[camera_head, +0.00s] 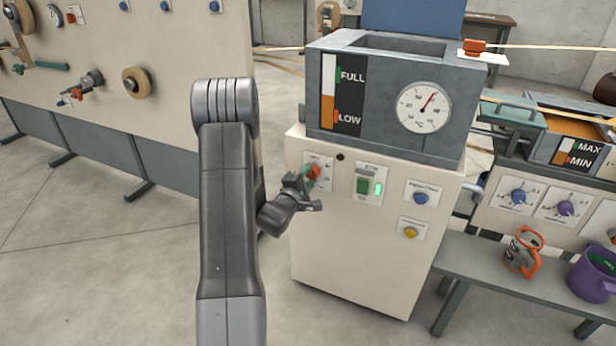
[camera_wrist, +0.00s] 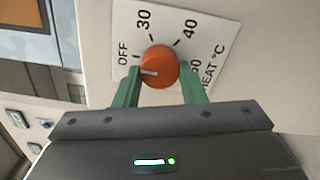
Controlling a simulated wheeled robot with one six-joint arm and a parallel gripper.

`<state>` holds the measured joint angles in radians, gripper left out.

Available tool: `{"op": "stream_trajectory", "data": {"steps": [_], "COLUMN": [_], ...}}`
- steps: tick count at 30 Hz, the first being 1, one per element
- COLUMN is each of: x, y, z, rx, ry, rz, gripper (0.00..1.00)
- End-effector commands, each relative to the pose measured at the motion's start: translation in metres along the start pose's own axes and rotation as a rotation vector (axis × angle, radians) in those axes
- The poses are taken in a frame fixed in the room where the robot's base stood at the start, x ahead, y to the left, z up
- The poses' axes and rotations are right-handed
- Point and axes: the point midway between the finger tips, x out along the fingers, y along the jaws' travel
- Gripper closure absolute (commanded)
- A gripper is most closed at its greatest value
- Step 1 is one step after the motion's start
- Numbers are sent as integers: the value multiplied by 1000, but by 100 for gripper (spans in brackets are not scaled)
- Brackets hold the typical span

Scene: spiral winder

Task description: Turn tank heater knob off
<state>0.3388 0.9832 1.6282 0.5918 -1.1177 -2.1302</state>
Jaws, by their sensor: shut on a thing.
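The tank heater knob (camera_wrist: 160,62) is orange and round, on a white dial plate (camera_wrist: 133,20) marked OFF, 30, 40, 50 and HEAT °C. Its white pointer line points left in the wrist view, close to the OFF side. My gripper (camera_wrist: 161,80) has its two green fingers on either side of the knob, shut on it. In the head view, my gripper (camera_head: 312,174) is at the upper left of the cream cabinet front (camera_head: 345,260), and the knob's red-orange edge (camera_head: 314,171) shows partly behind it.
Above is the grey tank (camera_head: 385,130) with a FULL/LOW gauge and a temperature dial (camera_head: 424,107). A bench (camera_head: 470,262) stands at right.

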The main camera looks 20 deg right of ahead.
Motion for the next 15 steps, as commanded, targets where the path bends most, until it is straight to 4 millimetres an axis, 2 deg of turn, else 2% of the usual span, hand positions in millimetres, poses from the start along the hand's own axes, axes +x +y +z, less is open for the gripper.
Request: {"op": "stream_trajectory", "data": {"steps": [10, 11, 14, 15], "x": [0, 0, 0, 0], "y": [-1, -1, -1, -1], "z": [0, 0, 0, 0], "rx": [-6, -6, -5, -5], "ry": [1, 1, 1, 1], "rz": [-2, -2, -1, -1], "gripper": [86, 61, 42, 41]}}
